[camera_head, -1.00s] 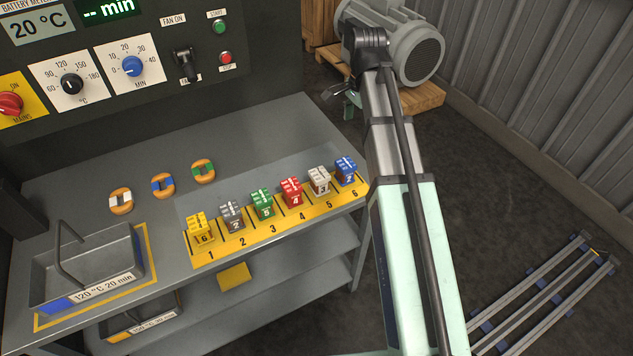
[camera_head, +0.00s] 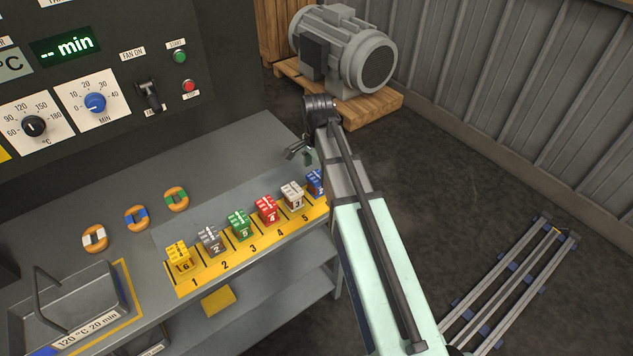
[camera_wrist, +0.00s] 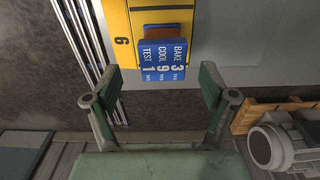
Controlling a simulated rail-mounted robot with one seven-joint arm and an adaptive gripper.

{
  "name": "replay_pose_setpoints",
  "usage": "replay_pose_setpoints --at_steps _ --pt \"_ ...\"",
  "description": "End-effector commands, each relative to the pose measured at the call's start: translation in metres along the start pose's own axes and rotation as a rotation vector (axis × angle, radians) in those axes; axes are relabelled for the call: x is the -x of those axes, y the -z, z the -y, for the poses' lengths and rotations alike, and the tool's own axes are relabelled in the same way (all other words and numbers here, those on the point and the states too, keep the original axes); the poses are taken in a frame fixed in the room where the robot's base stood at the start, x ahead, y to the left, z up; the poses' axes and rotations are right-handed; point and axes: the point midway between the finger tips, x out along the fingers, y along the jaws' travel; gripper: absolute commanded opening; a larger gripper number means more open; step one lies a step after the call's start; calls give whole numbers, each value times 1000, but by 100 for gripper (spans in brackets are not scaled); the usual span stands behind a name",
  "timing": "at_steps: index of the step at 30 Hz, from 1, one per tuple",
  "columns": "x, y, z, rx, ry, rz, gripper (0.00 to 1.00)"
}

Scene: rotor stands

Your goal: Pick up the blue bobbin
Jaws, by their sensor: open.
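The blue bobbin (camera_head: 315,182) is a small boxy blue piece with white lettering, on the far right slot of the yellow numbered strip. My arm partly covers it in the head view. In the wrist view the bobbin (camera_wrist: 163,60) shows its lettered face, reading BAKE, COOL and TEST, with a brownish part behind it, by the number 6. My gripper (camera_wrist: 160,88) is open and empty, its two green fingers apart on either side below the bobbin in the picture. In the head view my gripper (camera_head: 305,153) is small and partly hidden, above the strip's right end.
Yellow (camera_head: 179,257), grey (camera_head: 210,240), green (camera_head: 238,224), red (camera_head: 267,208) and white (camera_head: 292,195) bobbins line the strip. Banded orange rings (camera_head: 137,217) and a handled tray (camera_head: 70,308) are further left. A large motor (camera_head: 345,50) stands on a pallet behind.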

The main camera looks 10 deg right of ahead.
Motion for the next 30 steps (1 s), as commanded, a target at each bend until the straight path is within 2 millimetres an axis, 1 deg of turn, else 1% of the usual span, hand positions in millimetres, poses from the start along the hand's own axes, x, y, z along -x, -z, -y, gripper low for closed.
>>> replay_pose_setpoints --at_steps 4,11,16,21,24,30 --pt "-10 0 0 0 0 0 83" --pt "-17 0 0 0 0 0 83" --pt "-33 0 2 0 -2 1 83" --pt "-52 1 3 0 -2 1 83" --pt "-60 1 3 0 0 0 83" --pt "-65 1 3 0 1 0 83"
